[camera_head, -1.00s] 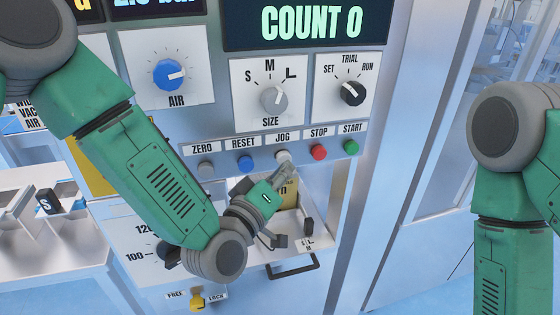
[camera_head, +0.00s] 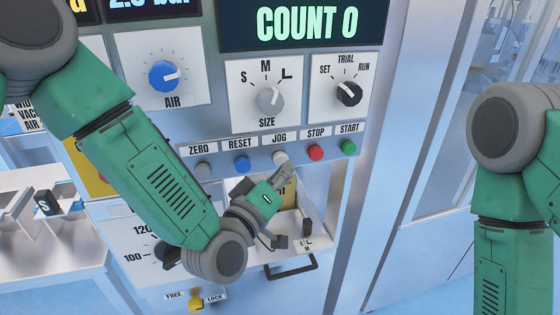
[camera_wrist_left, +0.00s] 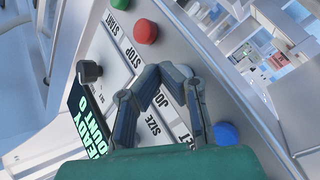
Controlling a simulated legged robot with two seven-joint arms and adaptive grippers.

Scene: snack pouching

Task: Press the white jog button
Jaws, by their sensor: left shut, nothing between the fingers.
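The white jog button (camera_head: 280,157) sits under the JOG label, between the blue reset button (camera_head: 242,163) and the red stop button (camera_head: 316,153). My left gripper (camera_head: 287,170) is shut and empty, with its fingertips just below the jog button in the head view. I cannot tell whether they touch it. In the left wrist view the closed fingers (camera_wrist_left: 162,72) cover the area by the JOG label, and the jog button is hidden. The red stop button (camera_wrist_left: 145,31) and blue reset button (camera_wrist_left: 226,134) show on either side. My right gripper is out of view.
The green start button (camera_head: 348,148) and grey zero button (camera_head: 203,168) end the row. Above are the size knob (camera_head: 270,98), mode knob (camera_head: 349,93) and COUNT 0 display (camera_head: 300,24). A handle (camera_head: 293,268) juts out below my gripper.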

